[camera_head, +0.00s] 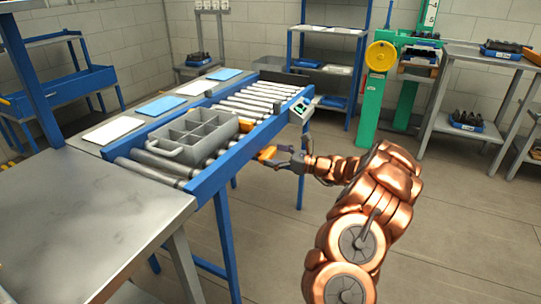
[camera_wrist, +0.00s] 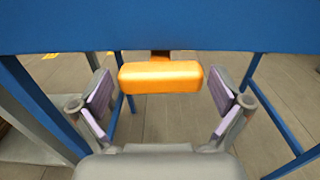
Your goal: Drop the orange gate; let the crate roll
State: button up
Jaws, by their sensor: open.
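The grey crate (camera_head: 186,153) with several compartments sits on the roller conveyor. A bit of the orange gate (camera_head: 246,125) shows across the rollers just beyond the crate. An orange handle (camera_head: 267,153) sticks out from the conveyor's blue side rail, facing my arm. In the wrist view the orange handle (camera_wrist: 160,76) is a horizontal bar on a short dark stem below the blue rail. My gripper (camera_head: 284,161) is open at the handle. Its two pads stand left and right of the bar, with a gap on each side, and hold nothing.
The blue rail (camera_head: 237,155) runs along the conveyor's near side. Rollers (camera_head: 255,100) beyond the gate are clear. A small control box (camera_head: 301,108) sits on the rail farther along. A steel table (camera_head: 80,215) stands at the left. Blue and white sheets lie along the far side.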

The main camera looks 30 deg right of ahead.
jog(key=shift+w+a, duration=0.3)
jog(key=shift+w, duration=0.2)
